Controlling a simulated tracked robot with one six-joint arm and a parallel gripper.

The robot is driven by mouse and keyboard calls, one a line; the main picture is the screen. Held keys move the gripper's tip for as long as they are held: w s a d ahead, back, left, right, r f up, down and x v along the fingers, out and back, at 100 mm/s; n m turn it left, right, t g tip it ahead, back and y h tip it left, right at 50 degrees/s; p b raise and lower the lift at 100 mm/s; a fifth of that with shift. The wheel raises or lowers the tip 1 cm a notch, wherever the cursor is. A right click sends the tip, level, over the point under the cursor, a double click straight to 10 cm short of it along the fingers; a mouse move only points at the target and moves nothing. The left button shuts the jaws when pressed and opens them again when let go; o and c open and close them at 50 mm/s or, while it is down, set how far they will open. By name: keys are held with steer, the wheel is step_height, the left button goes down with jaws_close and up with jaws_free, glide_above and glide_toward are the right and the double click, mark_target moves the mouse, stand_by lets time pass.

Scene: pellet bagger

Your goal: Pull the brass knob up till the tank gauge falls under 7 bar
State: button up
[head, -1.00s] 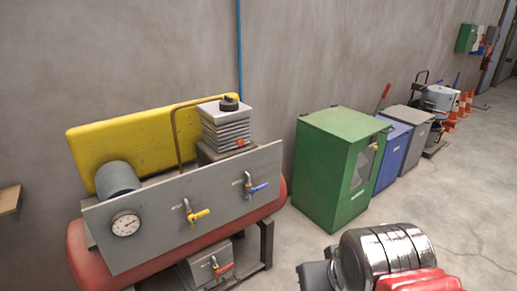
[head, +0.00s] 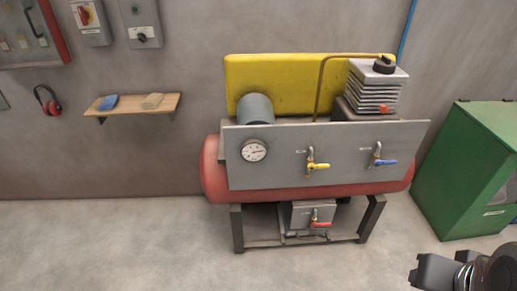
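The tank gauge (head: 254,150), a round white dial, is on the left part of the grey panel (head: 280,172) on the front of the compressor. Its needle points roughly right, but the figures are too small to read. The red tank (head: 212,178) lies behind and below the panel. I cannot make out a brass knob for certain. A yellow-handled valve (head: 318,166) and a blue-handled valve (head: 385,161) are on the panel. Part of my arm shows at the lower right, apart from the compressor; no gripper fingertips can be made out.
A red-handled valve (head: 320,224) is under the tank, between the frame legs. A green cabinet (head: 465,170) stands to the right. A wooden shelf (head: 132,105) and red ear defenders (head: 48,101) are on the left wall. The floor in front is clear.

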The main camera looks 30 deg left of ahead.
steer(key=shift+o, duration=0.7)
steer(key=o, duration=0.3)
steer(key=c, duration=0.3)
steer(key=shift+d, duration=0.15)
steer(key=shift+c, duration=0.4)
